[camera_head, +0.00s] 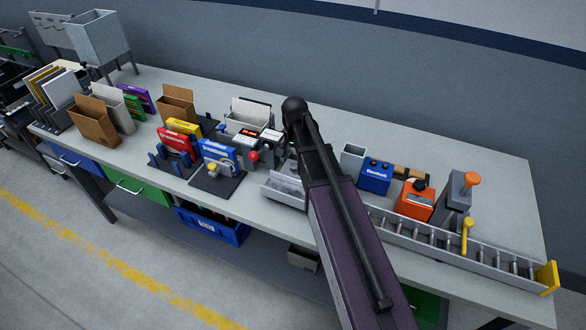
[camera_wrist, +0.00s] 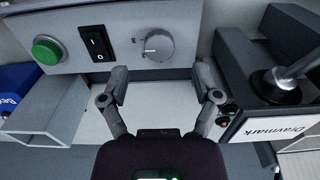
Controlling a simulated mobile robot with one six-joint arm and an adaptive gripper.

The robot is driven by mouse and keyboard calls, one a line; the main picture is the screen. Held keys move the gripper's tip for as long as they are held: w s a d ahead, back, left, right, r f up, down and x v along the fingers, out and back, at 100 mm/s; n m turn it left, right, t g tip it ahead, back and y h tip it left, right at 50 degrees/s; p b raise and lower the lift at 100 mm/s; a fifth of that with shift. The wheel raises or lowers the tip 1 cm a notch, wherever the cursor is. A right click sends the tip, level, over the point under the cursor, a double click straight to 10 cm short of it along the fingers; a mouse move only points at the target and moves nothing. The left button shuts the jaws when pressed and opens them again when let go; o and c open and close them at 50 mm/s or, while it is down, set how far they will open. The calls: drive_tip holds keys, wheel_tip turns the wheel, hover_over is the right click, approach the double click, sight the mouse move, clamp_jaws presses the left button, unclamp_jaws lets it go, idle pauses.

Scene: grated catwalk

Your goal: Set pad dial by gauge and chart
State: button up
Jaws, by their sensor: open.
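In the wrist view a round silver dial (camera_wrist: 158,45) with a pointer mark sits on a light grey panel (camera_wrist: 200,18). Small print, too small to read, is at its left. A black rocker switch (camera_wrist: 96,44) and a green button (camera_wrist: 47,49) are left of the dial. My gripper (camera_wrist: 161,82) is open and empty, its two fingers spread just below the dial, apart from it. In the head view my arm covers the middle of the bench and hides my gripper and the dial. I cannot make out a gauge or a chart in either view.
In the wrist view a dark device labelled Dravmark (camera_wrist: 272,85), with a metal lever, stands close at right, and a grey bin (camera_wrist: 45,115) at left. On the bench (camera_head: 480,150) stand boxes, an orange unit (camera_head: 415,201) and a roller conveyor (camera_head: 450,247). The bench's back right is clear.

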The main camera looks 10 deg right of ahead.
sight(294, 165)
drive_tip(key=shift+f+b, duration=1.6)
drive_tip(key=shift+f, duration=0.25)
